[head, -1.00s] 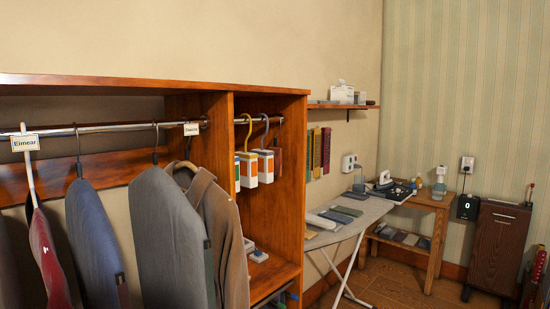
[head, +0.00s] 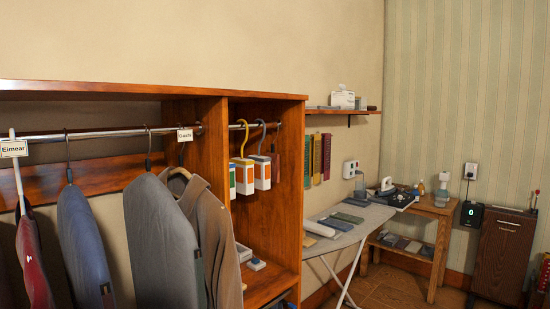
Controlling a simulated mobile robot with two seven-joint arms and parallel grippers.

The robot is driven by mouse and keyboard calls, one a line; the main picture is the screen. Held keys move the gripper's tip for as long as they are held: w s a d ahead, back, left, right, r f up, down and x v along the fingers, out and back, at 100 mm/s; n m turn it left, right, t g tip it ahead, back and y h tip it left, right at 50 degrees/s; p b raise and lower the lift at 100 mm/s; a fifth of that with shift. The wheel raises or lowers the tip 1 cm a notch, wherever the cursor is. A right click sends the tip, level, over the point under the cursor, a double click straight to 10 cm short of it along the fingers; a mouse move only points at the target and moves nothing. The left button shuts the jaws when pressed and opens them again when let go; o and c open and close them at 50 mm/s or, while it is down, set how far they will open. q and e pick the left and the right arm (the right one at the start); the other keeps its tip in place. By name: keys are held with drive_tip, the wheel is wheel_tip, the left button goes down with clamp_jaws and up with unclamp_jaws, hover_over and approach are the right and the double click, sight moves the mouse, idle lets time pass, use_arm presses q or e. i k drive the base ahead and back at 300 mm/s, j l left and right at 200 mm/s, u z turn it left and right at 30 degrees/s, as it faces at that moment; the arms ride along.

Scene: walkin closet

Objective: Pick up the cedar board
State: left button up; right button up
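I cannot clearly make out which thing is the cedar board. A small reddish-brown flat piece (head: 276,166) hangs behind the white boxes in the narrow closet bay; it may be a board, but it is partly hidden. A small brown block (head: 371,108) lies at the right end of the wall shelf; I cannot tell its material. Neither of my grippers is in view.
The wooden closet (head: 215,140) with hanging jackets (head: 160,245) fills the left. White boxes (head: 262,172) hang on hooks in its narrow bay. An ironing board (head: 335,238) with several flat items, a wooden side table (head: 440,215) and a brown cabinet (head: 503,255) stand right.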

sight(275, 163)
drive_tip(key=i+l, duration=0.15)
drive_tip(key=l, duration=0.2)
drive_tip(key=i+l+u, duration=0.1)
drive_tip(key=l, duration=0.25)
drive_tip(key=i+l, duration=0.2)
drive_tip(key=l, duration=0.2)
drive_tip(key=i+l+u, duration=0.15)
drive_tip(key=l, duration=0.2)
drive_tip(key=i+l, duration=0.15)
drive_tip(key=l, duration=0.25)
drive_tip(key=i+l+u, duration=0.1)
drive_tip(key=l, duration=0.3)
drive_tip(key=i+l, duration=0.15)
drive_tip(key=l, duration=0.2)
